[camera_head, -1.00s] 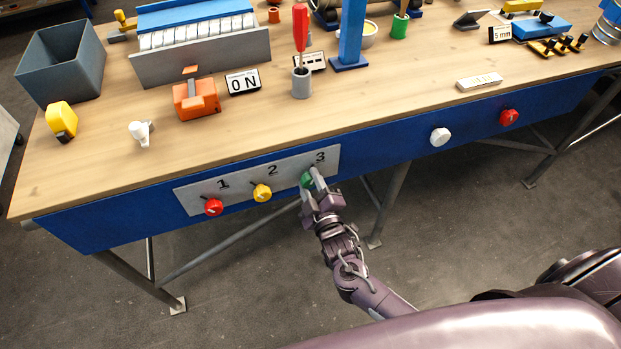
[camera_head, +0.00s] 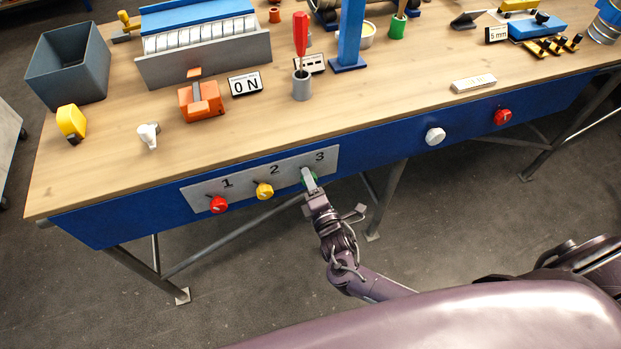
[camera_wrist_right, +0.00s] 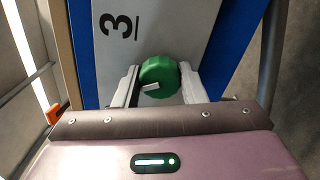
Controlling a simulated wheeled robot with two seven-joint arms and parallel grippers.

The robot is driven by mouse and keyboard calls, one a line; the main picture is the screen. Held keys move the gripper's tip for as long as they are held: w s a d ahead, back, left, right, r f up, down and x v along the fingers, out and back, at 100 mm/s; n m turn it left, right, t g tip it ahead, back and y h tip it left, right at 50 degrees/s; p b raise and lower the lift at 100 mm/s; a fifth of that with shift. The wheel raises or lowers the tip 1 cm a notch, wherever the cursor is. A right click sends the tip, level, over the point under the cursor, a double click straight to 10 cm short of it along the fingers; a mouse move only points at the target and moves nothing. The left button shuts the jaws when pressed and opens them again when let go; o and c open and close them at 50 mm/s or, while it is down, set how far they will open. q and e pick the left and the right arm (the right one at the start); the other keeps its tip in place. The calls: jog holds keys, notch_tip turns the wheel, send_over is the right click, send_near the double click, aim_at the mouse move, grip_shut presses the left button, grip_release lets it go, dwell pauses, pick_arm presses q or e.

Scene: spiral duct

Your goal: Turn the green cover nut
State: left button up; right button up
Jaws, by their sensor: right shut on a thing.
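The green cover nut (camera_wrist_right: 158,76) sits under the number 3 on the grey panel (camera_head: 240,183) at the front of the bench. In the right wrist view it is round with ridged edges and a white mark pointing left and slightly down. My right gripper (camera_wrist_right: 157,88) is shut on it, one finger on each side. My left gripper is not in view.
A red knob (camera_head: 219,204) under 1 and a yellow knob (camera_head: 264,190) under 2 are to the left on the panel. A white knob (camera_head: 435,136) and a red knob (camera_head: 502,117) are farther right on the blue bench front (camera_head: 385,151). Bench legs stand below.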

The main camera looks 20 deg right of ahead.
jog(key=shift+n+p, duration=0.35)
jog(key=shift+n, duration=0.85)
jog(key=o, duration=1)
jog(key=s, duration=0.7)
jog(key=shift+s+d, duration=0.1)
jog(key=shift+s, duration=0.3)
